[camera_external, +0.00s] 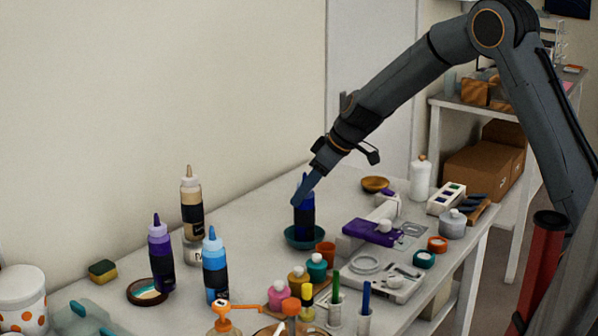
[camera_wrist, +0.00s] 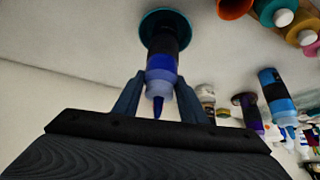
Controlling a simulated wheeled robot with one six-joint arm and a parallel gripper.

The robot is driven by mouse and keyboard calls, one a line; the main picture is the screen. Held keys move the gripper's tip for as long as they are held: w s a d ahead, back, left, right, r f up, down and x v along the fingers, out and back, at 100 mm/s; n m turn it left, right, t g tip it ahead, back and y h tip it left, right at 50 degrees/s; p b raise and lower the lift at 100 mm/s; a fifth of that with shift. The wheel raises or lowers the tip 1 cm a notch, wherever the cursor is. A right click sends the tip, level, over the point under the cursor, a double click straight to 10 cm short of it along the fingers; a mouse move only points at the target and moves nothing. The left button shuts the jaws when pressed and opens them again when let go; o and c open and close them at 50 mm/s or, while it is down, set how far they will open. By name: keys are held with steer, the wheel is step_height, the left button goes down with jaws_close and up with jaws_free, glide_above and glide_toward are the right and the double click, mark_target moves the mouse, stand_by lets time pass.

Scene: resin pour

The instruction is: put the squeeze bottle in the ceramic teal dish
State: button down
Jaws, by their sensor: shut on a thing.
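The squeeze bottle (camera_external: 305,222) is dark blue with a black label, and stands upright at the table's middle. Its base is within the rim of the teal dish (camera_external: 291,240); I cannot tell whether it rests on the dish's floor. My gripper (camera_external: 303,194) comes down at a slant from the upper right and is shut on the bottle's upper part. In the wrist view the bottle (camera_wrist: 163,62) sits between both fingers, its blue nozzle toward the camera, and the teal dish (camera_wrist: 150,24) shows around its base.
Purple (camera_external: 160,255), light blue (camera_external: 215,265) and tan-topped (camera_external: 191,205) bottles stand to the left. An orange cup (camera_external: 326,253) is close to the dish's right side, with small jars in front and a purple-and-white device (camera_external: 370,232) to the right. Table left of the dish is clear.

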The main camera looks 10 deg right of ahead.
steer(key=shift+f, duration=0.15)
steer(key=c, duration=1.1)
jaws_free()
steer(key=shift+r, duration=0.3)
steer(key=b+v, duration=0.3)
steer(key=v, duration=0.9)
steer(key=s+d+f+m+h, duration=0.1)
steer(key=s+d+f+m, duration=0.2)
steer(key=d, duration=0.6)
steer(key=s+d+f+m+g+h, duration=0.1)
steer(key=s+d+f+m+h, duration=0.1)
steer(key=s+d+f, duration=0.4)
steer(key=s+d+f+m+h, duration=0.1)
steer(key=s+d+f+m, duration=0.3)
steer(key=d+f, duration=0.4)
steer(key=shift+s+d+g+h, duration=0.15)
steer(key=shift+s+d, duration=0.1)
steer(key=shift+d, duration=0.9)
steer(key=shift+s+d+g+h, duration=0.15)
steer(key=shift+s+d, duration=0.05)
steer(key=shift+d, duration=0.95)
steer(key=s+d+f+m+g+h, duration=0.1)
steer(key=s+d+f+m, duration=0.2)
steer(key=s+d, duration=0.3)
steer(key=shift+s+f, duration=0.35)
steer(key=shift+s, duration=0.85)
